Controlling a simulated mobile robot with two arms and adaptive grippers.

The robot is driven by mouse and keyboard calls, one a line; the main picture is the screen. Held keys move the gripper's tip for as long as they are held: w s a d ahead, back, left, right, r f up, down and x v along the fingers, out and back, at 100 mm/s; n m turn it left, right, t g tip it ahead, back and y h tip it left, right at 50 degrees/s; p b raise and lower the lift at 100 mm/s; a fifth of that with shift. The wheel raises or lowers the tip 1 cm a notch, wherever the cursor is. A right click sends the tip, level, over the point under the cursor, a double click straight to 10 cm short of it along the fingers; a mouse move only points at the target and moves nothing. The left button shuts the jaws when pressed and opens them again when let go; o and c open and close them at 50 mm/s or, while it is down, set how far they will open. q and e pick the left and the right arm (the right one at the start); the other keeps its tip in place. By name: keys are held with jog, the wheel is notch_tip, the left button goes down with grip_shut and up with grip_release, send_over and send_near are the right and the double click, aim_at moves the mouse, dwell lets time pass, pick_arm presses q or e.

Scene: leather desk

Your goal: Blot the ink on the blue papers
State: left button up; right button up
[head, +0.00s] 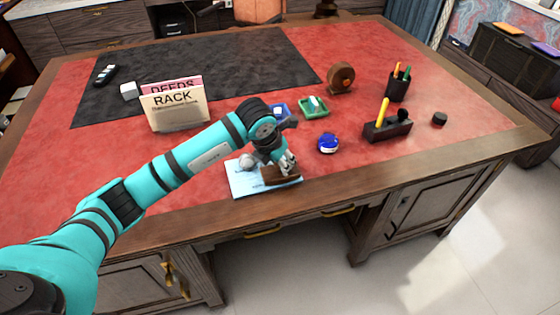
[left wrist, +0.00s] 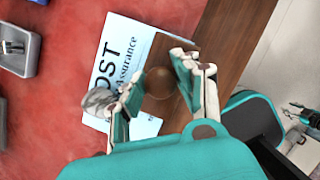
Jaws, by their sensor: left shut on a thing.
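The blue papers (head: 240,186) lie near the front edge of the red desk top, and they also show in the left wrist view (left wrist: 140,42) with large dark print. My left gripper (head: 287,163) is over their right part, shut on a brown wooden blotter (head: 282,176). In the left wrist view its round knob (left wrist: 158,83) sits between the fingertips. I cannot tell whether the blotter touches the paper. A clear or greyish round object (head: 247,161) sits on the papers, left of the gripper. No ink mark can be made out. Dark parts at the wrist view's right edge may be my right gripper.
A dark pen stand (head: 388,131) is farther right. A box marked RACK (head: 180,112) stands at left. The front right desk top is clear.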

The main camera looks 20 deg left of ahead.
pick_arm(q)
jog(key=shift+f, duration=0.3)
jog(key=shift+f+b, duration=0.25)
jog(key=shift+b, duration=0.2)
jog(key=shift+w+d+r+y+p, duration=0.2)
jog(key=shift+d+r+y+p, duration=0.1)
jog(key=shift+p, duration=0.2)
jog(key=shift+w+d+f+g+y, duration=0.2)
jog(key=shift+d+g+y, duration=0.1)
jog(key=shift+g+y, duration=0.3)
jog(key=shift+s+a+f, duration=0.1)
jog(key=shift+a+f, duration=0.1)
jog(key=shift+s+a+t+h+b, duration=0.3)
jog(key=shift+t+h+b, duration=0.2)
jog(key=shift+h+b, duration=0.35)
jog(key=shift+a, duration=0.1)
